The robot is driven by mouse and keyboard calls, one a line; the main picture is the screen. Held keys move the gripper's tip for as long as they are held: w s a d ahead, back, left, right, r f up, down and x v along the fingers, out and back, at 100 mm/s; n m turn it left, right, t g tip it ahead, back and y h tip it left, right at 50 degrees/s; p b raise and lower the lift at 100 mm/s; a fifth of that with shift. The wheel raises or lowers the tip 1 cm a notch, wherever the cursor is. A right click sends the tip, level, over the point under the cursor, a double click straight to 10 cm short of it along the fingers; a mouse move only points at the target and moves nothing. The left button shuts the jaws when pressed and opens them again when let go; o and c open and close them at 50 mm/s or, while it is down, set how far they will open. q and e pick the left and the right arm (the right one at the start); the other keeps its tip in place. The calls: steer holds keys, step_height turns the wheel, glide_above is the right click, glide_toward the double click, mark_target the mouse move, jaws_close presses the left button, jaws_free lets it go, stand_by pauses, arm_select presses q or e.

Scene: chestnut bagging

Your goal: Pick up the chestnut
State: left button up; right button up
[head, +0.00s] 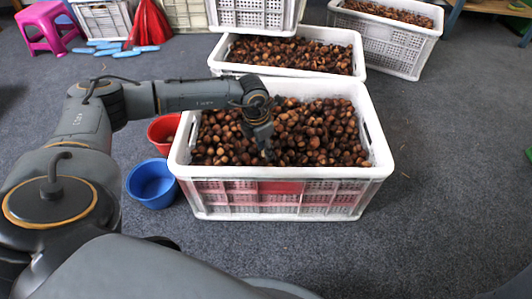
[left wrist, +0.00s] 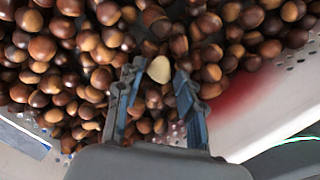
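Brown chestnuts (head: 322,135) fill the near white crate (head: 290,208) in a heap. My left gripper (head: 267,150) points down at the heap, left of the crate's middle. In the left wrist view my left gripper (left wrist: 155,88) has its two fingers apart. A pale, cream-coloured chestnut (left wrist: 160,69) shows in the gap between the fingertips, among the brown chestnuts (left wrist: 85,60). I cannot tell whether the fingers touch it. My right gripper is not in view.
A red bowl (head: 158,137) and a blue bowl (head: 152,183) stand left of the near crate. A second chestnut crate (head: 225,68) stands right behind it, and another (head: 400,60) stands at the back right. Grey floor (head: 450,160) is clear on the right.

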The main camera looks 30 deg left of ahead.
arm_select(q)
steer(key=c, duration=0.3)
steer(key=shift+r, duration=0.15)
